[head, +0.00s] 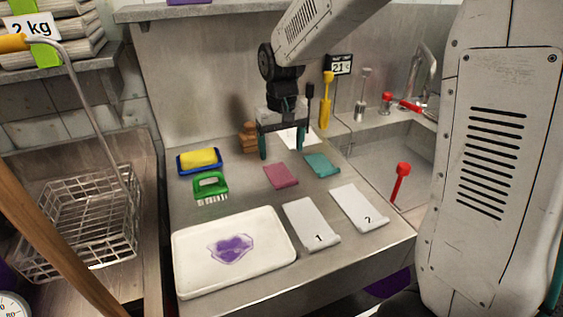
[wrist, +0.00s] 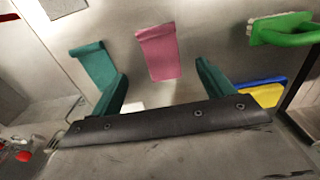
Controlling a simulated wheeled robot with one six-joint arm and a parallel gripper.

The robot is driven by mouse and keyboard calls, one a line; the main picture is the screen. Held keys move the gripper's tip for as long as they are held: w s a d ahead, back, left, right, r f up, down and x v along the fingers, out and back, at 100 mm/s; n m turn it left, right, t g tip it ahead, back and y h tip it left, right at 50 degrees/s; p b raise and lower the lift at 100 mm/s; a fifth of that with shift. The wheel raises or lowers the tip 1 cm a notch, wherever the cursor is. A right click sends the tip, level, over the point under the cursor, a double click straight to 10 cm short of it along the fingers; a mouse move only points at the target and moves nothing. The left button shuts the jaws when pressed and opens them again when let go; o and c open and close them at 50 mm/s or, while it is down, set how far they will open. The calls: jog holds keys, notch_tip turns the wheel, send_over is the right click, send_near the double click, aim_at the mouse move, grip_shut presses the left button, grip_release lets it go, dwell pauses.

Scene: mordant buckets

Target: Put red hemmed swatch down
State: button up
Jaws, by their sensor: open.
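The red hemmed swatch (head: 281,175) looks pinkish-red and lies flat on the steel counter. It also shows in the wrist view (wrist: 158,53), between and beyond the fingertips. A teal swatch (head: 322,164) lies to its right in the head view. In the wrist view the teal swatch (wrist: 94,64) is on the left. My gripper (head: 281,155) is open and empty, above the counter just behind the red swatch. Its two teal fingers (wrist: 160,85) stand wide apart, with nothing between them. I cannot tell its exact height above the counter.
White cards marked 1 (head: 310,223) and 2 (head: 358,207) lie in front. A white tray (head: 190,284) with a purple stain is at front left. A green brush (head: 210,186) and yellow sponge in a blue dish (head: 183,170) stand left. A sink (head: 385,165) is right.

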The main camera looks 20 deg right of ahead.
jog(key=s+d+r, duration=0.2)
jog(key=s+r, duration=0.8)
jog(key=s, duration=0.3)
jog(key=s+d+f+t, duration=0.1)
jog(key=s, duration=1.4)
jog(key=shift+s+f, duration=0.2)
jog(key=shift+s, duration=0.1)
